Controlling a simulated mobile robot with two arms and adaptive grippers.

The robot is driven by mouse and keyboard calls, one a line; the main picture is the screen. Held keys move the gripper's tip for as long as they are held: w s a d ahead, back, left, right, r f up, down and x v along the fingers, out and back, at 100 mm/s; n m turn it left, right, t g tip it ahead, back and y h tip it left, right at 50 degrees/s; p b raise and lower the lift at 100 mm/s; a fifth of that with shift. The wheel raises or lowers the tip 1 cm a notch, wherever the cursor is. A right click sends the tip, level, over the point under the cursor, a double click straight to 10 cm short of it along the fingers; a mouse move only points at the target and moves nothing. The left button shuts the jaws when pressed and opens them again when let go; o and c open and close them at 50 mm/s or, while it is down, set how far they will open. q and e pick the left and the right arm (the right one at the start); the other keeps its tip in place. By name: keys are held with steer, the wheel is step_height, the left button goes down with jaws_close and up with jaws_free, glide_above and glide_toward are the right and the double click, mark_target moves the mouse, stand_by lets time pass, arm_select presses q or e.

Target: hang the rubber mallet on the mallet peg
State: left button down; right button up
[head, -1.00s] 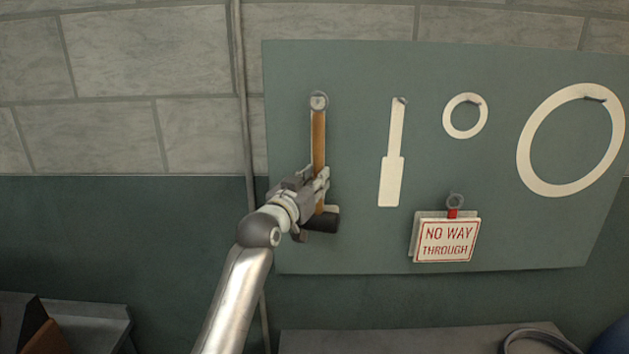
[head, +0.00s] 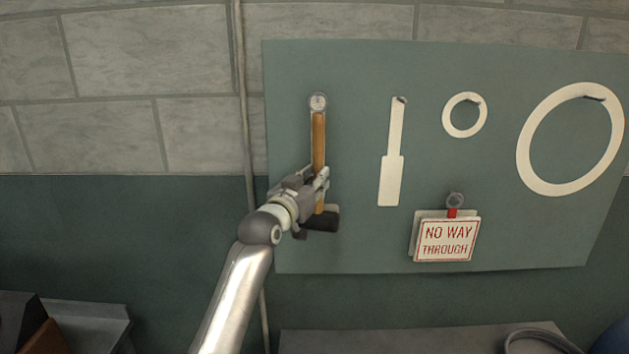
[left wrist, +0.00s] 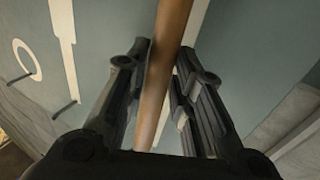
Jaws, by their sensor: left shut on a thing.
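The rubber mallet (head: 319,140) is upright against the green tool board, its wooden handle up and its black head (head: 322,219) down. A ring at the top of the handle is at the mallet peg (head: 318,101); I cannot tell how far the peg passes through it. My left gripper (head: 322,183) is shut on the handle just above the head. In the left wrist view the handle (left wrist: 165,70) runs between the two fingers (left wrist: 160,95). The mallet head is out of that view. My right gripper is not in view.
The green board (head: 360,240) carries white outlines of a long tool (head: 391,180), a small ring (head: 447,117) and a large ring (head: 527,150), each with a peg. A "NO WAY THROUGH" sign (head: 446,240) hangs low. A grey bench (head: 400,341) is below.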

arm_select(q)
steer(key=shift+w+f, duration=0.15)
steer(key=shift+w, duration=0.1)
steer(key=shift+a, duration=0.15)
stand_by(0.4)
steer(key=shift+s, duration=0.15)
